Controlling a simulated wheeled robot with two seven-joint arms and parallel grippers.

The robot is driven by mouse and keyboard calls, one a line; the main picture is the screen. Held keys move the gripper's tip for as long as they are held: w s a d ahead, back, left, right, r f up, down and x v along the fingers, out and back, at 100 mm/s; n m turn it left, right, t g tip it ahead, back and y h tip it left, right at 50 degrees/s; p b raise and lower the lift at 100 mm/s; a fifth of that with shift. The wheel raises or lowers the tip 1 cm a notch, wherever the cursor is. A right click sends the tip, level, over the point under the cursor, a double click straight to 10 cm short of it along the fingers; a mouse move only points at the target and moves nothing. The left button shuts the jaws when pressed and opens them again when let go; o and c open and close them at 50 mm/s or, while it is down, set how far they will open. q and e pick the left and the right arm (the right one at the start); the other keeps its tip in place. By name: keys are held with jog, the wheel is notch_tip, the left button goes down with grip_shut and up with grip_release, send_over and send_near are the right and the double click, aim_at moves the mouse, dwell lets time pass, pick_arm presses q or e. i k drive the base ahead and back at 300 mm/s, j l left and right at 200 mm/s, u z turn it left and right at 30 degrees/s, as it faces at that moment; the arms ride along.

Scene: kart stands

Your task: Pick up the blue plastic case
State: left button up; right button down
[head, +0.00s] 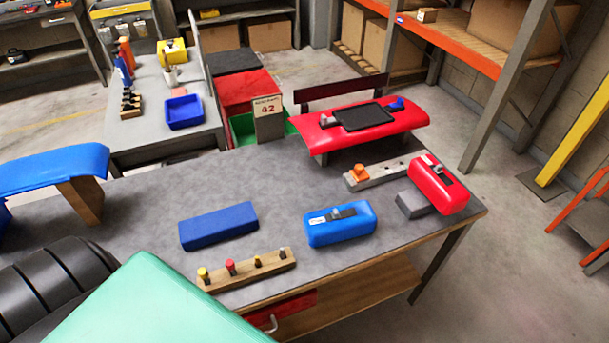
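Two blue objects lie on the grey workbench (300,185) in the head view. One is a plain dark blue rectangular case (218,226), lying flat left of the middle. The other is a brighter blue rounded case (341,230) with a dark strip, a small grey knob and a pale label on top, right of the middle. A gap of bare bench lies between them. The frame does not settle which is the blue plastic case. Neither is held. Neither of my grippers is in view.
A wooden rack with several coloured pegs (247,269) lies in front of the blue cases. A red rounded case (438,184) leans on a grey block at right. A red seat-like panel (360,128) stands behind. A teal surface (150,305) covers the near left.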

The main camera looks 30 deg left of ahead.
aim_at(340, 223)
jog(key=u, duration=0.65)
